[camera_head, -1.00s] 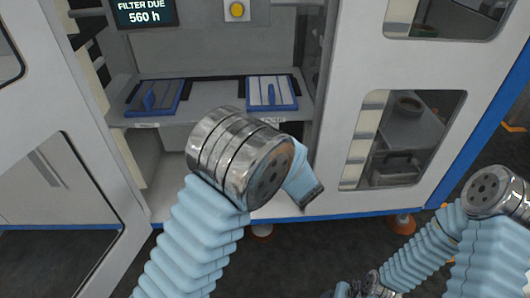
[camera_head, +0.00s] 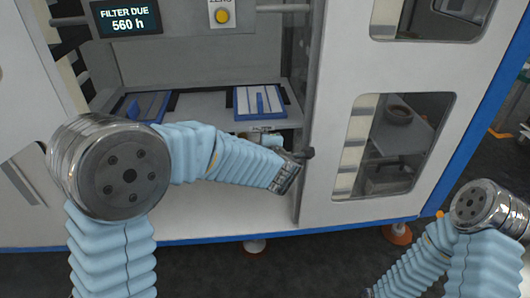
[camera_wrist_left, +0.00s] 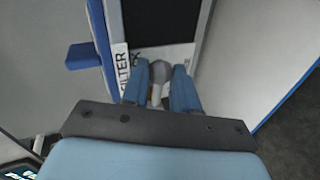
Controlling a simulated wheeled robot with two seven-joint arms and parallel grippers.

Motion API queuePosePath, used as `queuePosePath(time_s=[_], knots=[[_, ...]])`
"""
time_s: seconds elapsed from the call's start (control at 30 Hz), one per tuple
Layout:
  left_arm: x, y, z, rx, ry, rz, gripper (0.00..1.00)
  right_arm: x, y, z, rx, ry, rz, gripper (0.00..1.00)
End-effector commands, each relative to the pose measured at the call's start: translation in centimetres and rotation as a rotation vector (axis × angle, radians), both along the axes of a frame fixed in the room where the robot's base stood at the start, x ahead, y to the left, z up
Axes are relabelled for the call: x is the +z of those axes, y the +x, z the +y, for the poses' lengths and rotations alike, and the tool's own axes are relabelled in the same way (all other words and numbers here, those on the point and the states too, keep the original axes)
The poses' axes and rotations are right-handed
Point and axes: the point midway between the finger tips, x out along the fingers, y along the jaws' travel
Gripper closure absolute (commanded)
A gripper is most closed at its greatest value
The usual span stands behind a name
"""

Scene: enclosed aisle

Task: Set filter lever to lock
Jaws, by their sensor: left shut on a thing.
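My left gripper (camera_wrist_left: 160,92) is shut on the filter lever (camera_wrist_left: 160,72), with its two blue fingers on either side of the lever's rounded grey knob and pale stem in the left wrist view. A white label (camera_wrist_left: 121,67) reading "FILTER" sits just left of it. In the head view my left gripper (camera_head: 268,140) is at the front edge of the shelf, below the right-hand blue-framed tray; the wrist partly covers it, and the lever cannot be made out there. No lock marking is readable. My right arm shows at the lower right, but its gripper is out of view.
Two blue-framed trays with upright handles, right (camera_head: 260,101) and left (camera_head: 146,106), sit on the shelf. A "FILTER DUE 560 h" display (camera_head: 127,20) and a yellow button (camera_head: 222,16) are above. A windowed door panel (camera_head: 330,150) stands close right of my left wrist.

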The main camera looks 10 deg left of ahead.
Motion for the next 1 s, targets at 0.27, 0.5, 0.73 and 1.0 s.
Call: queuePosePath(time_s=[0.27, 0.5, 0.73, 1.0], knots=[[0.29, -0.07, -0.06, -0.003, -0.078, -0.019, 1.0, -0.7, -0.03, 0.08, 0.002, 0.002, 0.001, 0.45], [0.47, -0.07, -0.07, -0.003, -0.093, -0.024, 1.0, -0.73, -0.03, 0.1, 0.002, 0.002, 0.001, 0.45], [0.48, -0.06, -0.07, -0.003, -0.093, -0.024, 1.0, -0.71, -0.03, 0.1, 0.002, 0.002, 0.001, 0.45], [0.57, -0.02, -0.01, -0.001, -0.091, -0.026, 0.45, -0.71, -0.03, 0.1, 0.002, 0.002, 0.001, 0.45]])
